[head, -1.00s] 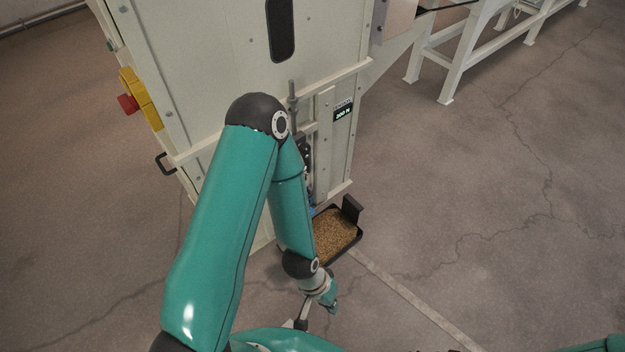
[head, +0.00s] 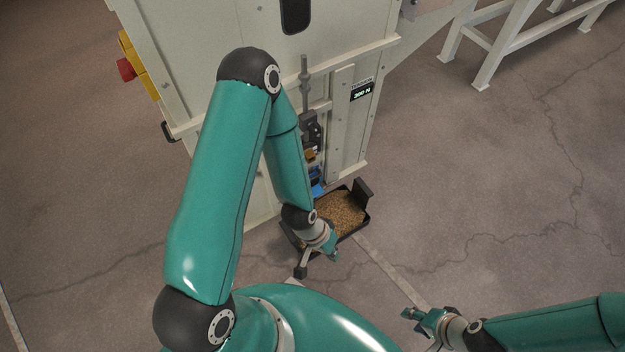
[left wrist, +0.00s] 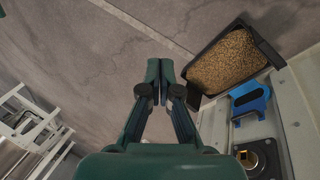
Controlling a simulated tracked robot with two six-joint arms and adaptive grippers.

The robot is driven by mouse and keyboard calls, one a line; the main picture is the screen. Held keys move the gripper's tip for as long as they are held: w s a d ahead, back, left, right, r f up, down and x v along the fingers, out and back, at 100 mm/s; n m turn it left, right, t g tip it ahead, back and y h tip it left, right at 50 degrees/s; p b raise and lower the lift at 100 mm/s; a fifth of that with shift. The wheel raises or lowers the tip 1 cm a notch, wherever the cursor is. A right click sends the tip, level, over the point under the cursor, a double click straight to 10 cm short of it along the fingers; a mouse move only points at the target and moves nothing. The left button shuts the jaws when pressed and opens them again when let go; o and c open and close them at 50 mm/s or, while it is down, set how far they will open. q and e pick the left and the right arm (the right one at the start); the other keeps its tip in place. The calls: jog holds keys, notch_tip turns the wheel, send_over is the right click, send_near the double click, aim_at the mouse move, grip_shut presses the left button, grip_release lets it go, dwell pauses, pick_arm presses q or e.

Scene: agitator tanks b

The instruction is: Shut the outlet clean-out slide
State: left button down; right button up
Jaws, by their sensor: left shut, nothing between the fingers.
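A blue handle-like part (head: 317,187), perhaps the clean-out slide's, sits low on the cream machine's front, above a black tray of grain. In the left wrist view the blue part (left wrist: 250,101) lies right of my fingers, on a pale plate. Whether the slide is open or shut I cannot tell. My left gripper (head: 334,255) is beside the tray's near side, in front of the machine. In the left wrist view its fingers (left wrist: 160,70) are together and empty, apart from the blue part. My right gripper (head: 407,313) is at the lower right, away from the machine; its jaws are unclear.
The black tray (head: 363,188) stands on the floor against the machine (head: 220,70). A dark fitting with a brass square (left wrist: 247,160) is next to the blue part. A small display (head: 362,91) and a red button (head: 126,69) are higher up.

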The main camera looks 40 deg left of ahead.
pick_arm(q)
jog(key=w+a+f+m+t+y+b, duration=0.1)
jog(key=w+a+f+m+t+b, duration=0.4)
jog(key=w+a, duration=0.6)
jog(key=w+a+f+m+t+y+b, duration=0.1)
jog(key=w+a+f+m+t+b, duration=0.15)
jog(key=w+a+f, duration=0.85)
jog(key=b, duration=0.3)
send_over(315, 178)
jog(key=s, duration=0.3)
jog(key=f, duration=0.2)
notch_tip(315, 178, down, 2)
jog(key=shift+w+a+f+n+b, duration=0.1)
jog(key=shift+w+a+n+b, duration=0.05)
jog(key=shift+n+b, duration=0.2)
jog(key=shift+a+f+b, duration=0.15)
jog(key=shift+f+b, duration=0.15)
jog(key=shift+f, duration=0.4)
